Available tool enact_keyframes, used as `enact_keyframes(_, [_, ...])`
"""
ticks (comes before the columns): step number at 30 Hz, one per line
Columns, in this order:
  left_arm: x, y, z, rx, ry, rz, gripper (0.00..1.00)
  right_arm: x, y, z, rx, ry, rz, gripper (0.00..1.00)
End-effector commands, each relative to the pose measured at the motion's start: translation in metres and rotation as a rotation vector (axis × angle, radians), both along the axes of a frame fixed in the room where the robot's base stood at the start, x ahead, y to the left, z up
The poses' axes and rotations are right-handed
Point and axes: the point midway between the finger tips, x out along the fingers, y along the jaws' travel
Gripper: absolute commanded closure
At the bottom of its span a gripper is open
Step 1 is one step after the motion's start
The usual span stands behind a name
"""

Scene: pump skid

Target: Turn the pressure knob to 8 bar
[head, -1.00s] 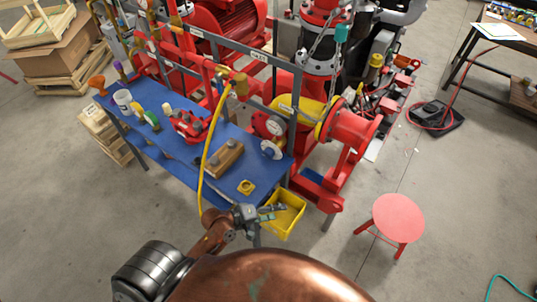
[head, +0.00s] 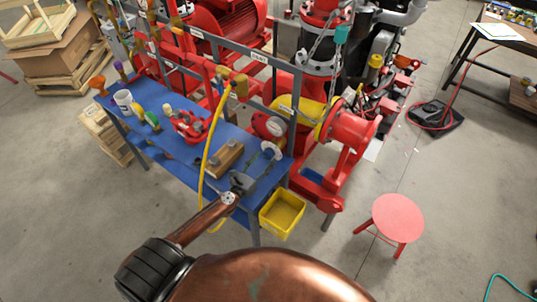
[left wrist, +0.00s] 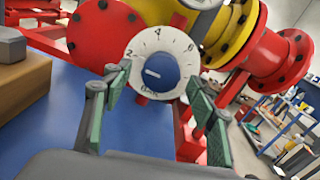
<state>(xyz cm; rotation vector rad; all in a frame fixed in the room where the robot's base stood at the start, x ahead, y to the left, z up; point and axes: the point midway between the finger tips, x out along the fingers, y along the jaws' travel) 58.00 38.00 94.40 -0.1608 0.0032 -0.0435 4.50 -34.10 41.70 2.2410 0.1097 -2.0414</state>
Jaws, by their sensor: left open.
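The pressure knob (left wrist: 160,73) is a blue round knob on a white dial plate (left wrist: 181,32) with figures around its rim. Its white pointer mark points left, between the low end of the scale and 2. In the head view the knob (head: 269,152) is at the right end of the blue bench, partly hidden by my gripper. My left gripper (head: 258,169) is open and empty, pointing at the knob. In the left wrist view its green-padded fingers (left wrist: 155,88) stand apart, left and right of the dial in the picture, short of the knob. My right gripper is not in view.
Red flanged pipes (left wrist: 104,30) and a yellow part (left wrist: 236,35) stand behind the dial. A wooden block (head: 223,159) lies on the blue bench (head: 262,190) left of the knob. A yellow hose (head: 207,150) crosses the bench.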

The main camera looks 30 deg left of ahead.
Motion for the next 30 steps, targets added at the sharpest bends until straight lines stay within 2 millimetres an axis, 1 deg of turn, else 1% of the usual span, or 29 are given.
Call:
enact_keyframes(1, [0.009, 0.0, 0.002, 0.002, -0.001, -0.001, 0.47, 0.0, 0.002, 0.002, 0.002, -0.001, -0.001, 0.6])
enact_keyframes(3, [0.019, -0.001, 0.001, 0.002, 0.0, -0.002, 0.47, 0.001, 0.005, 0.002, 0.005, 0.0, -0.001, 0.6])
enact_keyframes(7, [0.031, -0.001, 0.001, 0.002, 0.0, -0.001, 0.47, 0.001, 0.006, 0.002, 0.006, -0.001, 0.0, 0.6])
enact_keyframes(11, [0.036, -0.002, 0.0, 0.003, 0.001, -0.001, 0.47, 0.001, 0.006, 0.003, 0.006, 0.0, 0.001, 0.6])
enact_keyframes(18, [0.037, -0.002, 0.0, 0.003, 0.001, -0.001, 0.47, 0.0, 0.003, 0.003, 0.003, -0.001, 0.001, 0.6])
enact_keyframes(30, [0.036, -0.002, 0.0, 0.003, 0.001, -0.001, 0.75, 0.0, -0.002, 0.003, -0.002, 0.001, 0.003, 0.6])
